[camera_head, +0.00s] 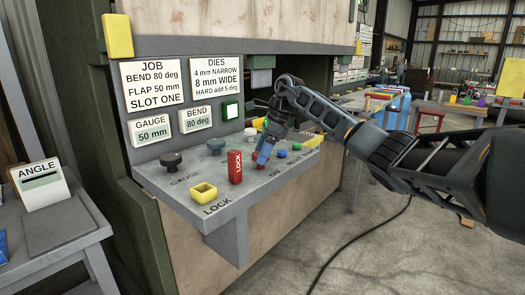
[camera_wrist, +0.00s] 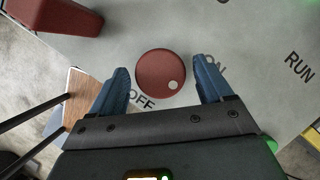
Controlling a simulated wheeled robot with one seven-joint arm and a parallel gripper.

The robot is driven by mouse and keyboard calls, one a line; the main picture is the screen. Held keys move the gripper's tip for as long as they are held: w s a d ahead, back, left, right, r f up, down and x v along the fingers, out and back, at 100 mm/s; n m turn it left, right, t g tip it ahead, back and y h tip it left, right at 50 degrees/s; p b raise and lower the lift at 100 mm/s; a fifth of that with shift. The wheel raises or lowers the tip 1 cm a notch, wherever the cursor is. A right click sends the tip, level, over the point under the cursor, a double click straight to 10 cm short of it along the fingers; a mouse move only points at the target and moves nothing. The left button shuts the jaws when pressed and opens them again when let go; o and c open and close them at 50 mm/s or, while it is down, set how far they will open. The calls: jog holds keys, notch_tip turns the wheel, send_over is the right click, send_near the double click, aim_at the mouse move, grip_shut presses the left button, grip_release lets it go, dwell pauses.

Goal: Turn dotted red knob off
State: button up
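The round red knob (camera_wrist: 158,70) with one white dot sits on the grey panel in the wrist view. Its dot is at the lower right of its face, between the printed words OFF, partly covered at lower left, and ON at right. My gripper (camera_wrist: 161,68) has its two blue fingers apart, one on each side of the knob. Gaps show between the fingers and the knob, so it holds nothing. In the head view my gripper (camera_head: 263,157) points down at the panel and hides most of the knob.
A red LOCK block (camera_head: 235,168) stands close left of my gripper.

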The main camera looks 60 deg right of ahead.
jog(key=c, duration=0.9)
jog(key=shift+m, duration=0.3)
jog(key=m+h, duration=0.1)
jog(key=m, duration=0.1)
jog(key=m+h, duration=0.1)
jog(key=m, duration=0.1)
jog(key=shift+s+a+t+b, duration=0.1)
jog(key=shift+t+b, duration=0.2)
jog(key=m+h+b, duration=0.1)
jog(key=m, duration=0.3)
jog(key=shift+a, duration=0.1)
jog(key=m+h+b, duration=0.1)
jog(key=m, duration=0.1)
jog(key=m+h+b, duration=0.1)
jog(key=m, duration=0.2)
jog(key=shift+a+f+g+b, duration=0.1)
jog(key=shift+a+g+b, duration=0.05)
jog(key=shift+g+b, duration=0.2)
jog(key=shift+w+m+g+h+b, duration=0.1)
jog(key=shift+m+g+h+b, duration=0.35)
jog(key=shift+m, duration=0.65)
jog(key=shift+w+m+g+h+b, duration=0.15)
jog(key=shift+m+b, duration=0.35)
jog(key=shift+m, duration=0.6)
jog(key=shift+s, duration=0.1)
